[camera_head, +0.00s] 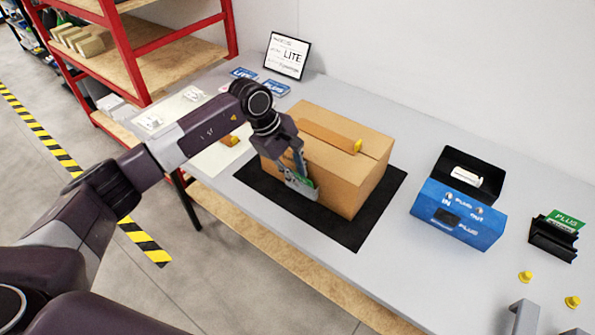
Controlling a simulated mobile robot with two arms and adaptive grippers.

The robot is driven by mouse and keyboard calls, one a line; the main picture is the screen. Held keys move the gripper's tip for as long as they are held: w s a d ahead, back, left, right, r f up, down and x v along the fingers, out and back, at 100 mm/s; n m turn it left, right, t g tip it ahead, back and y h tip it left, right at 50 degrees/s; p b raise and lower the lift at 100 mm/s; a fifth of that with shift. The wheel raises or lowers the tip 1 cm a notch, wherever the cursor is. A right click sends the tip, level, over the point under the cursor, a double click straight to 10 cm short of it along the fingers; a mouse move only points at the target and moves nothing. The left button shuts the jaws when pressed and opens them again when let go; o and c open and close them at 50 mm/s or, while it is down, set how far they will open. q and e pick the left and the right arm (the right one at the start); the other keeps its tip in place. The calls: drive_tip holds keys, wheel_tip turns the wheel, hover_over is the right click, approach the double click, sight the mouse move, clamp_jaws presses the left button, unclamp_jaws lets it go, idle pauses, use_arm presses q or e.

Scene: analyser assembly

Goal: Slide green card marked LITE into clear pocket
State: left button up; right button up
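My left gripper (303,186) points down at the front left face of a cardboard box (358,178). It is shut on a small green card (308,181), held close against that face. The card is mostly hidden by the fingers and its marking cannot be read. The clear pocket cannot be made out; the gripper covers that part of the box. Two grey fingertips of my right gripper (550,322) show apart at the bottom right edge, with nothing seen between them.
The box stands on a black mat (258,182) on a grey table. A blue analyser box (458,218), a black holder (552,240) with a green PLUS card (566,219) and yellow knobs (572,302) lie right. A framed LITE sign (287,55) stands behind. Red shelving (130,50) is left.

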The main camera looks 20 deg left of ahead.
use_arm(q)
drive_tip(key=shift+r, duration=0.15)
wheel_tip(320, 180, up, 6)
drive_tip(key=s+p, duration=0.1)
drive_tip(key=p, duration=0.2)
drive_tip(key=shift+s+a+r, duration=0.2)
drive_tip(key=shift+s+a, duration=0.1)
drive_tip(key=shift+s, duration=0.1)
idle(0.4)
idle(0.4)
